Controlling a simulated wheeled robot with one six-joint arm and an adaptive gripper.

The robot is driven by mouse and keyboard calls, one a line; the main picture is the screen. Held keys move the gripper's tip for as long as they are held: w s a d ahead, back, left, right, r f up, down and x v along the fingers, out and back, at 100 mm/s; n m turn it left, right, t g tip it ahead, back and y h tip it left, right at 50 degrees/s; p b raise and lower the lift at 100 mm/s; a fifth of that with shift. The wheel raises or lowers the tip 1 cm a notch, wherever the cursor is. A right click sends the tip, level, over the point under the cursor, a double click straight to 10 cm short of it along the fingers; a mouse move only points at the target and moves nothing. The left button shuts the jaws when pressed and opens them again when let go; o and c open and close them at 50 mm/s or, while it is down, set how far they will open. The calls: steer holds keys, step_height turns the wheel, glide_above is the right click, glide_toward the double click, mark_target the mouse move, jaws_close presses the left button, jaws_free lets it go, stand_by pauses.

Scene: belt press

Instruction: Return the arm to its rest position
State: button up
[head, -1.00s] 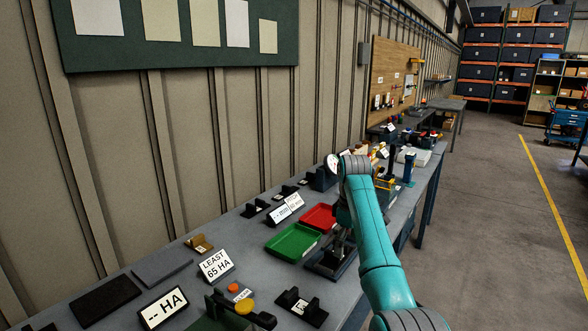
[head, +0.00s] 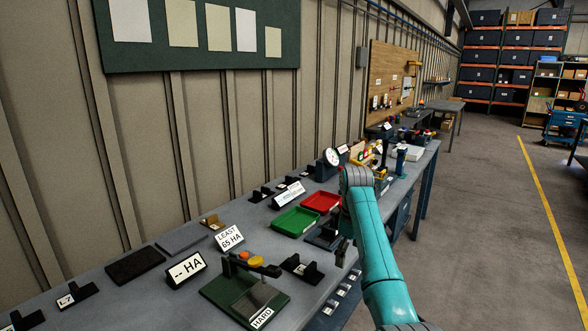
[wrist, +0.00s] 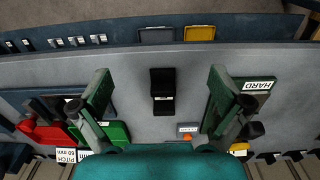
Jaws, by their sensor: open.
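My teal arm crosses the right of the head view, reaching over the bench's front edge. My gripper (wrist: 160,110) shows in the wrist view with its two green fingers wide apart and nothing between them. In the head view the gripper (head: 342,250) is partly hidden by the arm and hangs near the front edge of the bench. Below the gap between the fingers, a black holder (wrist: 162,90) stands on the grey bench, apart from both fingers.
The bench (head: 205,278) holds a green tray (head: 296,222), a red tray (head: 321,202), a dial gauge (head: 332,157), a "-- HA" sign (head: 186,269) and a green fixture labelled HARD (head: 245,297). The floor (head: 480,220) on the right is clear.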

steer(key=s+d+f+m+t, duration=0.15)
steer(key=s+f, duration=0.25)
steer(key=f, duration=1.1)
steer(key=s+a+f+m+t, duration=0.15)
steer(key=s+f, duration=0.35)
steer(key=f, duration=0.9)
steer(key=s+d+f+m+t, duration=0.1)
steer(key=s+f+t, duration=0.1)
steer(key=s+f, duration=0.55)
steer(key=s+d+f+m+t, duration=0.15)
steer(key=s+f, duration=0.35)
steer(key=s, duration=0.6)
steer(key=s+r+m+t, duration=0.1)
steer(key=s+r+t, duration=0.15)
steer(key=s, duration=0.95)
steer(key=s+r+m+t, duration=0.15)
steer(key=s+r, duration=0.25)
steer(key=s, duration=0.9)
steer(key=s+r+m+t, duration=0.1)
steer(key=s+r+t, duration=0.1)
steer(key=s+r, duration=0.5)
steer(key=s+r+m+t, duration=0.1)
steer(key=s+r+t, duration=0.1)
steer(key=s+r, duration=0.6)
step_height(320, 180, up, 7)
steer(key=shift+s+d+r+m, duration=0.15)
steer(key=shift+d+r+m, duration=0.05)
steer(key=shift+d+m, duration=0.1)
